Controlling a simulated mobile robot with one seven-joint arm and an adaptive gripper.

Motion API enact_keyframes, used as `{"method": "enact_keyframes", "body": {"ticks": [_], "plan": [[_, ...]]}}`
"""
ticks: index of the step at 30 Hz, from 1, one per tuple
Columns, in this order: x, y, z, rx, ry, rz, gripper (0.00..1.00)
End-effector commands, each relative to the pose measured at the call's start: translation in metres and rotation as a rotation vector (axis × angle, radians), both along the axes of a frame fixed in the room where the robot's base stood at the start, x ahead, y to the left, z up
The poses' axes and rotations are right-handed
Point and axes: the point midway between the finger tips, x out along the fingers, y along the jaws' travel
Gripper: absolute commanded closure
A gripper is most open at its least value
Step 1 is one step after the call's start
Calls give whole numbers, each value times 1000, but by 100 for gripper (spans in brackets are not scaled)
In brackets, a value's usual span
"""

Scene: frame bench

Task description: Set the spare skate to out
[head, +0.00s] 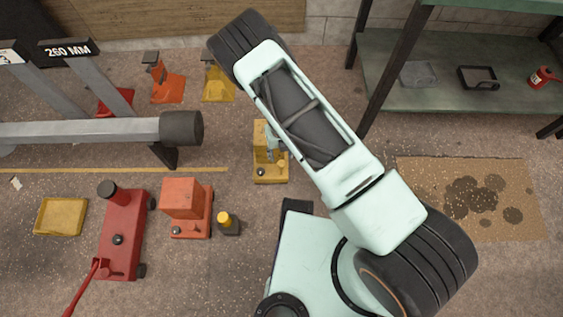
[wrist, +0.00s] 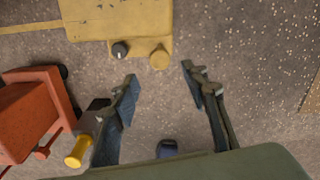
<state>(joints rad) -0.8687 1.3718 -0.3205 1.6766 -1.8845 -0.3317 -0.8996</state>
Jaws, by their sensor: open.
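A yellow wheeled block, which looks like a skate (head: 271,176), stands on the floor near the middle of the head view. In the head view my arm hides most of my gripper. An orange skate (head: 182,197) stands to the left. No label shows which skate is the spare.
A small black-and-yellow bottle-like thing (head: 228,222) stands beside the orange skate. A red jack (head: 122,235) and yellow tray (head: 61,216) lie further left. A steel beam (head: 80,131) reaches in from the left. A green shelf (head: 470,95) stands at right.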

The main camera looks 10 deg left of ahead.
Motion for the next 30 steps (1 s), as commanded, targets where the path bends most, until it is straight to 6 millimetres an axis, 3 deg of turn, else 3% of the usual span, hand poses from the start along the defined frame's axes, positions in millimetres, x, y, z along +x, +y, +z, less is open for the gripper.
{"method": "enact_keyframes", "body": {"ticks": [1,6,12,23,30], "plan": [[0,0,-16,0,1,0,59],[0,0,-46,0,0,-2,59],[1,0,-68,1,-2,-2,59],[1,0,-71,1,-3,-3,59],[1,0,-71,1,-3,-2,83]]}}
